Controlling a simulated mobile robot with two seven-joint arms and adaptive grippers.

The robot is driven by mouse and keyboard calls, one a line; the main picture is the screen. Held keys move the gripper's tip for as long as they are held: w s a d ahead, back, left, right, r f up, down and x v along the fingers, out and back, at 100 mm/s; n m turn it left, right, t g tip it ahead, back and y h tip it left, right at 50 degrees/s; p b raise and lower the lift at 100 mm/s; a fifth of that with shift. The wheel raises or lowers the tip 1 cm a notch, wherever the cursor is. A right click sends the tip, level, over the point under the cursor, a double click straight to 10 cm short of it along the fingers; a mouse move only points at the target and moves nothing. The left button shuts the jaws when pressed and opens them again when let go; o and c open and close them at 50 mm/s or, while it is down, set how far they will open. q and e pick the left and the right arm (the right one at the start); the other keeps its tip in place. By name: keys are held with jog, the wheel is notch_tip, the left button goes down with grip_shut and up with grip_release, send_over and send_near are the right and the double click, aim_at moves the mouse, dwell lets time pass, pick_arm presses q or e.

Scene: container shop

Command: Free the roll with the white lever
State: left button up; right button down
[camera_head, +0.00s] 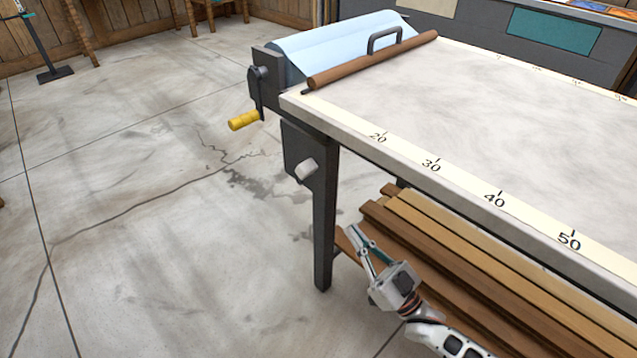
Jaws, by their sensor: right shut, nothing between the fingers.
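A light blue roll (340,45) lies in a dark holder at the far left end of the table. A crank with a yellow handle (243,121) hangs at the holder's left side. The white lever (306,171) sits on a dark plate at the top of the table's front left leg. My right gripper (353,232) is below and to the right of the lever, apart from it, near the stacked boards. Its fingers are shut and hold nothing. My left gripper is not in view.
The table (480,110) has a scale along its front edge and a brown bar with a dark handle (375,60) across its left end. Wooden boards (450,235) are stacked under it.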

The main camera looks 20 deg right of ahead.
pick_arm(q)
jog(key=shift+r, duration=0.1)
pick_arm(e)
jog(key=shift+r, duration=0.15)
send_near(309, 175)
jog(key=x, duration=0.5)
jog(key=shift+w+a+r+b, duration=0.1)
jog(key=shift+a+r+b, duration=0.1)
jog(key=shift+b, duration=0.2)
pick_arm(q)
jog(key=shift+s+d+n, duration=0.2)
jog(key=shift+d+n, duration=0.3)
pick_arm(e)
jog(key=shift+w+a+r, duration=0.15)
jog(key=shift+w+r, duration=0.25)
jog(key=shift+w, duration=0.15)
